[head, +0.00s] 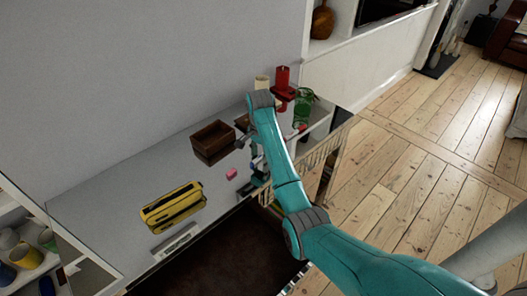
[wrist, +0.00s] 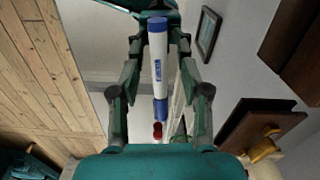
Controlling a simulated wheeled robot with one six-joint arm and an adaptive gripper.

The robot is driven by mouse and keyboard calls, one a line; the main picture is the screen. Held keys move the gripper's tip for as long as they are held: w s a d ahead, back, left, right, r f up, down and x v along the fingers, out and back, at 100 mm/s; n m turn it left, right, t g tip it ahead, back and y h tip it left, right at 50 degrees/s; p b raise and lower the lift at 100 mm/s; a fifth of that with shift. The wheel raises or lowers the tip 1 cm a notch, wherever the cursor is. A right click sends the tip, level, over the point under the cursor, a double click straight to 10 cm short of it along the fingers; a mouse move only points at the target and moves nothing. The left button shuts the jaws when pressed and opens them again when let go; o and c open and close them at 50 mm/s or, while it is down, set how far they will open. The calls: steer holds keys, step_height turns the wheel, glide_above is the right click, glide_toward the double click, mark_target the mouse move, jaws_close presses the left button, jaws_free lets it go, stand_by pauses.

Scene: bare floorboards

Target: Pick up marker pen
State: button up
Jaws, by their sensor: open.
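The marker pen (wrist: 158,70), white with blue ends, shows in the wrist view, lengthwise between the two fingers of my gripper (wrist: 160,48). The fingers stand apart, with a visible gap on each side of the pen. Whether the pen is at the fingers' depth or beyond them is hard to tell. In the head view my gripper (head: 257,166) is over the front part of the grey surface. My arm partly covers that spot, and I cannot make out the pen clearly there.
On the grey surface (head: 105,205) are a brown wooden box (head: 211,142), a yellow-and-black case (head: 172,207) and a small pink block (head: 231,174). A red candle holder (head: 282,88) and a green glass (head: 303,105) stand at the far end. Bare floorboards lie to the right.

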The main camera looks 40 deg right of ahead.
jaws_close()
stand_by(0.4)
